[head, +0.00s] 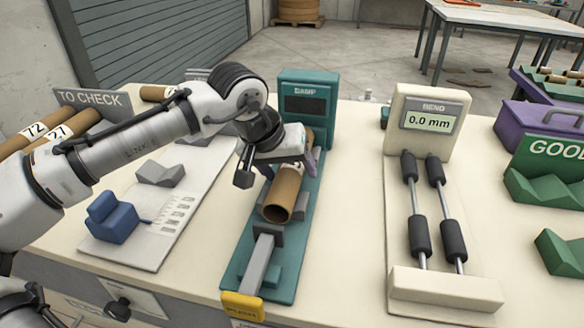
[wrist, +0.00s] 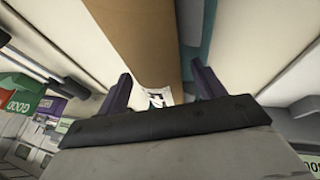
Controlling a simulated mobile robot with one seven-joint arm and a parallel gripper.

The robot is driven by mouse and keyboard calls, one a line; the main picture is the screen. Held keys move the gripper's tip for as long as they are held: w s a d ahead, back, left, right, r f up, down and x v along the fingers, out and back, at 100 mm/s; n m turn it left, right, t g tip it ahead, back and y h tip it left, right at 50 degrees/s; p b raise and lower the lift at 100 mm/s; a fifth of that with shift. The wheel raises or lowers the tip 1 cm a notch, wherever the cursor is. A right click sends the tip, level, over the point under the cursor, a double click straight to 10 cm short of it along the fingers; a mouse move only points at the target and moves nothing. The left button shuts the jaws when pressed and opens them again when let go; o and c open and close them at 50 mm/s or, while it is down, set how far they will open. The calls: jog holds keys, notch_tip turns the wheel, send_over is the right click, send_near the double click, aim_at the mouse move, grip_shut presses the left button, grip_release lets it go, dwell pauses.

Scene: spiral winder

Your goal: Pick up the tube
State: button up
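A brown cardboard tube (head: 283,190) lies lengthwise on the teal gauge stand in the middle of the table, its open end facing me. My gripper (head: 288,160) is over the tube's middle and hides part of it. In the wrist view the tube (wrist: 140,40) runs between the two purple fingers (wrist: 163,88), with a printed white label near the fingertips. The fingers are apart, one on each side of the tube, with a visible gap beside it. Whether they reach below its top is unclear.
The teal stand (head: 302,240) has an upright display behind and a yellow front block. A white bend gauge (head: 436,140) with black rollers stands right. Left are a grey board with a blue block (head: 112,218) and numbered tubes (head: 65,128) by a "TO CHECK" sign. Green "GOOD" racks (head: 545,188) are far right.

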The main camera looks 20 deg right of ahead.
jog(key=c, duration=1.1)
jog(key=shift+o, duration=0.2)
jog(key=shift+r, duration=0.1)
jog(key=shift+s+a+r, duration=0.1)
jog(key=shift+s+r, duration=0.05)
jog(key=shift+r, duration=0.45)
jog(key=r, duration=0.5)
jog(key=shift+s+a+r, duration=0.25)
jog(key=shift+s+r, duration=0.1)
jog(key=shift+s, duration=0.05)
jog(key=s+a, duration=0.3)
jog(key=s, duration=0.2)
jog(key=s+a, duration=0.3)
jog(key=s, duration=0.1)
jog(key=s+a, duration=0.4)
jog(key=s, duration=0.1)
jog(key=shift+s+b, duration=0.3)
jog(key=shift+b, duration=0.1)
jog(key=shift+s+a+r+p, duration=0.2)
jog(key=shift+s+a+p, duration=0.3)
jog(key=shift+s, duration=0.35)
jog(key=shift+r, duration=0.1)
notch_tip(320, 180, up, 9)
jog(key=p, duration=0.8)
